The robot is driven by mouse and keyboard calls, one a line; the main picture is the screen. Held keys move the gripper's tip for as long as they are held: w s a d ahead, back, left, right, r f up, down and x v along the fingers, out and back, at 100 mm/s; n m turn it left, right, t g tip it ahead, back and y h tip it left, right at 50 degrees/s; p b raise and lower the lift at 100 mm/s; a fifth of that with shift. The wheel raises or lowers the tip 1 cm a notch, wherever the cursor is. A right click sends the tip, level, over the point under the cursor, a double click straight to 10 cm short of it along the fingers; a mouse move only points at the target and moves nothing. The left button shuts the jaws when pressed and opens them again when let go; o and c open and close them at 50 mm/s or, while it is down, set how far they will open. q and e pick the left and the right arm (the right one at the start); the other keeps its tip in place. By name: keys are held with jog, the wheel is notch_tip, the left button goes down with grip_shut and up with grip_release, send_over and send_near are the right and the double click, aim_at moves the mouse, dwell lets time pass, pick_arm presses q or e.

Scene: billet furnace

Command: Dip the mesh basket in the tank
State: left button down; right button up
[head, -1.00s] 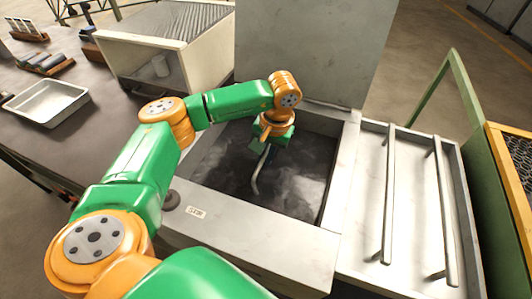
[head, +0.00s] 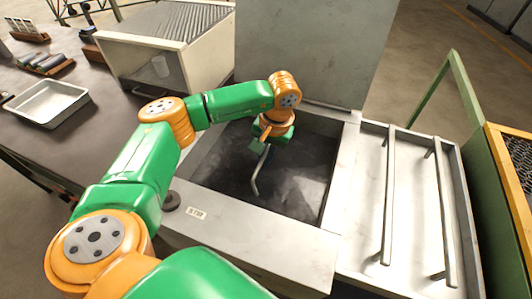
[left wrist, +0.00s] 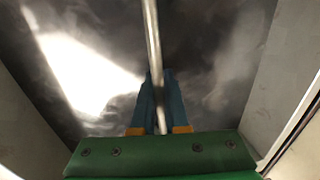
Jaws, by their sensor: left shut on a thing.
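The tank (head: 270,238) is a grey metal box in the middle of the head view, with a dark, cloudy liquid surface (head: 300,178) inside. My left gripper (head: 268,152) points down into the tank opening. Its blue fingers (left wrist: 160,103) are shut on a thin metal rod, which looks like the mesh basket's handle (head: 256,182); it also shows in the left wrist view (left wrist: 152,38). The handle runs down to the dark surface. The basket's mesh body is not visible in either view. My right gripper is not in view.
A metal tray with two raised rails (head: 388,195) adjoins the tank on the right. A tall grey panel (head: 305,55) stands behind it. A table at left holds a shallow pan (head: 47,118). A green-framed barrier (head: 480,165) stands at far right.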

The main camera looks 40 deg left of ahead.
pick_arm(q)
notch_tip(320, 180, up, 24)
jog(key=p, duration=1.8)
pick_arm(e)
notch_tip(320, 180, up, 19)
pick_arm(q)
jog(key=shift+w+a, duration=0.15)
